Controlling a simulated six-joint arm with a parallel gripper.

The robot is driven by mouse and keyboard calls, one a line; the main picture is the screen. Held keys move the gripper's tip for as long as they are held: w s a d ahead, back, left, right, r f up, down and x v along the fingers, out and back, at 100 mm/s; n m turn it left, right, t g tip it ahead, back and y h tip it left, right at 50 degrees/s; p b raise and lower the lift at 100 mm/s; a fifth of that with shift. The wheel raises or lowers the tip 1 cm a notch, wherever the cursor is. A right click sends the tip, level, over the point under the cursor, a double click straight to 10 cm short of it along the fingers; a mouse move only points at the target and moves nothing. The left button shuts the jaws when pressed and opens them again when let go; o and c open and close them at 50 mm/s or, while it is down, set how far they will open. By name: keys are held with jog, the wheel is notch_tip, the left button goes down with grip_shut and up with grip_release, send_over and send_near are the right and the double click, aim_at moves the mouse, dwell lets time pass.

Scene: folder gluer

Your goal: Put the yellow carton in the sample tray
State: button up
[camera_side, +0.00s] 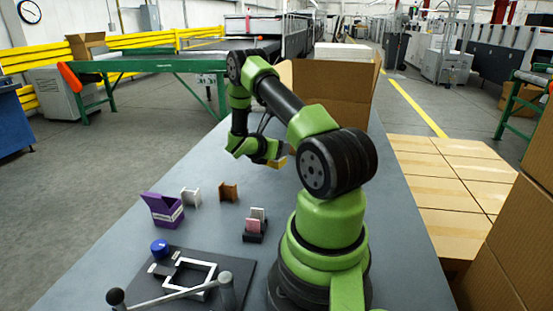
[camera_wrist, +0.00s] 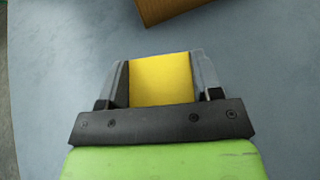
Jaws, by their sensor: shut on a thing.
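The yellow carton (camera_wrist: 160,85) is between the two jaws of my gripper (camera_wrist: 159,62) in the wrist view, and the jaws are shut on it. In the side view a small bit of the carton (camera_side: 278,163) shows below my gripper (camera_side: 272,158), beyond the arm. It appears above the grey table. No thing is clearly marked as the sample tray. A small black holder (camera_side: 254,238) with a pink and a white piece upright in it stands on the table, left of my base. I cannot tell whether it is the tray.
A large open cardboard box (camera_side: 335,95) stands behind my arm. A brown edge (camera_wrist: 175,10) shows ahead.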

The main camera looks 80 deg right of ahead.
jog(key=shift+f, duration=2.05)
jog(key=shift+f, duration=0.1)
jog(key=o, duration=1)
jog(key=shift+c, duration=0.2)
